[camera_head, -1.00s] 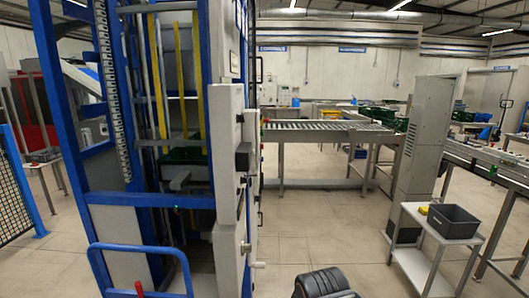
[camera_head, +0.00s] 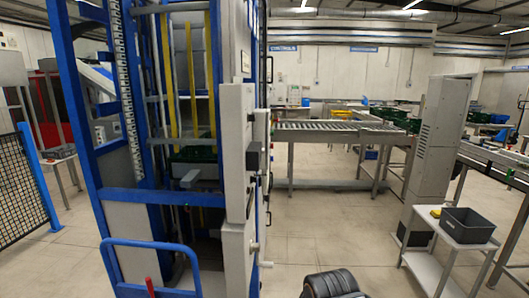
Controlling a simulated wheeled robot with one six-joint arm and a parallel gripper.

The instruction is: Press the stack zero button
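I cannot make out a stack zero button in the camera_head view. A blue sign (camera_head: 283,48) hangs on the back wall, its lettering too small to read surely. A small pale wall box (camera_head: 294,95) is below it, far off behind the roller conveyor; any buttons on it are too small to tell. A tall blue-framed machine (camera_head: 112,196) with grey side panels (camera_head: 236,150) stands close on the left. My gripper is not in view; only a dark, rounded part, probably of my arm, shows at the bottom edge.
A roller conveyor (camera_head: 330,130) runs across the back. A grey cabinet (camera_head: 438,140) and a white cart (camera_head: 450,229) with a dark grey bin (camera_head: 468,224) stand on the right. A black mesh fence (camera_head: 18,190) is at far left. The tiled floor (camera_head: 330,225) in the middle is clear.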

